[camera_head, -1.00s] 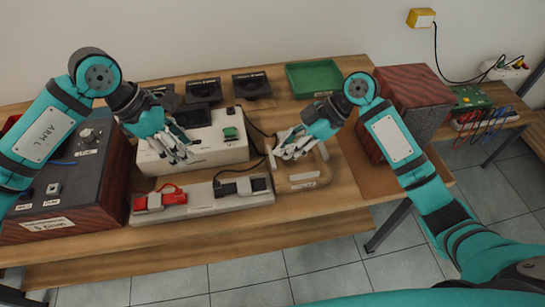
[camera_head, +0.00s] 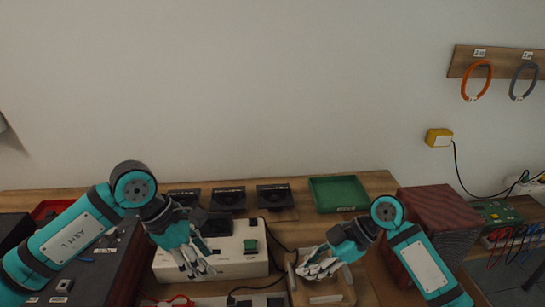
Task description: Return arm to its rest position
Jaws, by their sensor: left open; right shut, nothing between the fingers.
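My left arm (camera_head: 78,240) comes in from the left. Its gripper (camera_head: 198,262) is open and empty over the left part of the white box (camera_head: 240,262). My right arm (camera_head: 420,262) comes in from the right. Its gripper (camera_head: 310,266) is shut and empty, over a light wooden tray (camera_head: 338,290) on the bench; whether it touches the tray cannot be told. Both arms are bent, with their hands pointing down over the bench. The arms hide parts of the bench behind them.
Several black square units (camera_head: 228,198) stand along the bench's back, beside a green tray (camera_head: 338,194). A dark wood-sided box (camera_head: 440,225) stands right, a dark case (camera_head: 88,275) left. A yellow wall box (camera_head: 439,138) has a hanging cable. Orange (camera_head: 477,80) and grey (camera_head: 524,82) rings hang above.

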